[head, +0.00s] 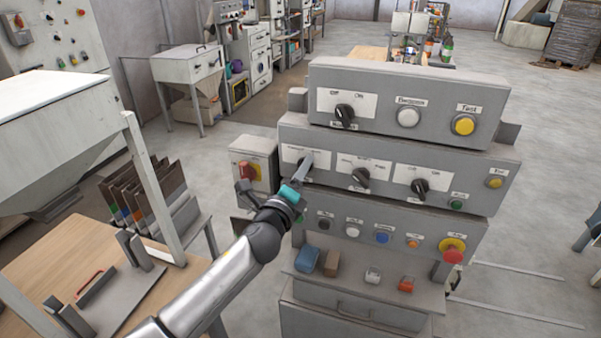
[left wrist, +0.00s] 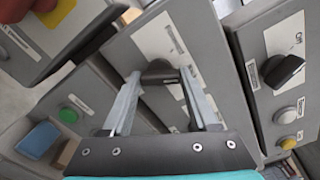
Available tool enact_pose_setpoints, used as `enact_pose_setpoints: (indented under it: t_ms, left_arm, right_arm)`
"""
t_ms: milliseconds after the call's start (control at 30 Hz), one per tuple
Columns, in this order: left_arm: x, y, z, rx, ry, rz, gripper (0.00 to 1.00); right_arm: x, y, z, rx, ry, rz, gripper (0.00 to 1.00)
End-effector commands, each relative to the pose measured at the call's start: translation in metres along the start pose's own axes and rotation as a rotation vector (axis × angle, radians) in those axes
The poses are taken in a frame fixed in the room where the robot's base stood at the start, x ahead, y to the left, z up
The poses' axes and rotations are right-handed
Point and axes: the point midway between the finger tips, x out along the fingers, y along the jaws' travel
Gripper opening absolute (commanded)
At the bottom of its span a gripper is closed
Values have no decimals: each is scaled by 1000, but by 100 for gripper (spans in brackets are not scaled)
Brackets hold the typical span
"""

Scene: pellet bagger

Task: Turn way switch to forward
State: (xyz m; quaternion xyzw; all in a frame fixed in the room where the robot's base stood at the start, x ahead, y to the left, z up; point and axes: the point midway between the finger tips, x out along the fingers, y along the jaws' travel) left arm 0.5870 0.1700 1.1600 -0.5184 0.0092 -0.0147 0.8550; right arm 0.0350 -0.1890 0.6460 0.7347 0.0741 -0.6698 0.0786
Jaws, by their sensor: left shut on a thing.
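The control panel (head: 335,150) stands in front of me with stacked grey tiers of switches and buttons. My left gripper (head: 304,164) is at the left rotary switch of the middle tier and hides most of it in the head view. In the left wrist view, the black switch knob (left wrist: 160,72) sits between the two fingertips, and the gripper is shut on it. The white label plate (left wrist: 172,40) lies behind the knob. Its wording is too small to read, so I cannot tell the switch's setting. My right gripper is not in view.
Two more black rotary switches (head: 361,178) and (head: 420,187) sit right of it. A red knob on a yellow plate (head: 247,171) is on a box to the left. A red emergency button (head: 453,252) is at lower right. A wooden table (head: 40,265) is at left.

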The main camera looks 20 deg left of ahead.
Motion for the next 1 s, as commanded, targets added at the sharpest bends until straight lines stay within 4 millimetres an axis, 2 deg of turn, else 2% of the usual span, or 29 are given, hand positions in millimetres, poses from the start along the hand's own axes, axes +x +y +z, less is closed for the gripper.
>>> enact_pose_setpoints:
  t_ms: [267,1000]
  left_arm:
    - [0,1,0,-177,-1,2,4]
    - [0,1,0,-833,-2,1,4]
  right_arm:
    - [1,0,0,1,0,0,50]
    - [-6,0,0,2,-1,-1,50]
